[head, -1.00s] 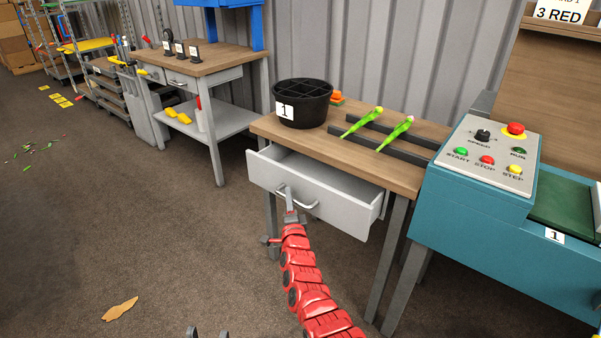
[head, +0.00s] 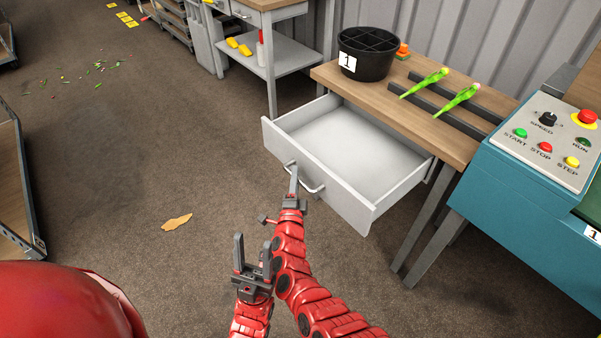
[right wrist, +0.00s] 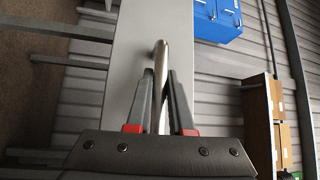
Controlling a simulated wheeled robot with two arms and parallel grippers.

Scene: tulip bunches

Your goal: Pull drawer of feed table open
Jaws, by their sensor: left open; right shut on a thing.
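The feed table (head: 430,130) has a wooden top. Its grey drawer (head: 346,210) is pulled well out and looks empty inside. My right gripper (head: 293,178) is shut on the drawer's metal bar handle (head: 312,187). In the right wrist view the handle (right wrist: 160,58) runs between the two fingers of my right gripper (right wrist: 160,82), against the pale drawer front (right wrist: 127,75). My left gripper (head: 254,255) is open and empty, lower and left of the right one, apart from the drawer.
A black pot (head: 366,62) marked 1 and two green tulip bunches (head: 426,82) on dark rails are on the tabletop. A teal machine (head: 510,190) with buttons stands at right. A shelf cart (head: 20,190) is at left. The floor between is mostly clear.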

